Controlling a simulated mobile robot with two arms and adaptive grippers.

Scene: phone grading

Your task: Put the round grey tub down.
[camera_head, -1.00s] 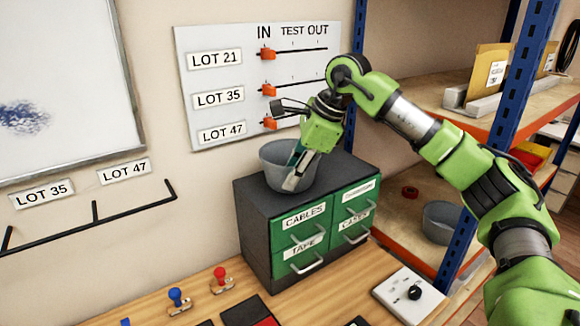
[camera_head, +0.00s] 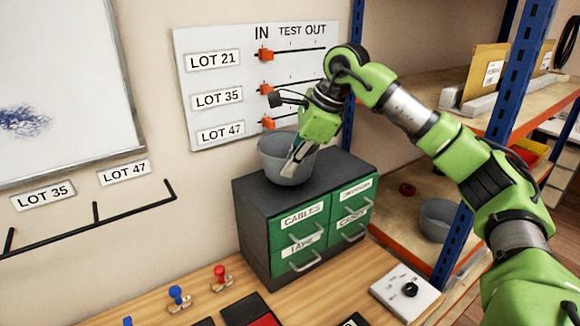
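The round grey tub (camera_head: 272,160) is over the top of the dark cabinet (camera_head: 250,192), near its back left part. My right gripper (camera_head: 297,158) reaches down to the tub's right front rim from above. Its fingers straddle the wall and appear shut on it; part of the rim is hidden behind them. The tub looks nearly upright. I cannot tell whether its base touches the cabinet top or hangs just above it. My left gripper is not in view.
A similar grey tub (camera_head: 437,218) stands on the shelf at right, beyond a blue post (camera_head: 458,240). The wall board with orange sliders (camera_head: 215,130) is close behind my gripper. Stamps (camera_head: 179,298) and a white box with a knob (camera_head: 405,290) are on the bench.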

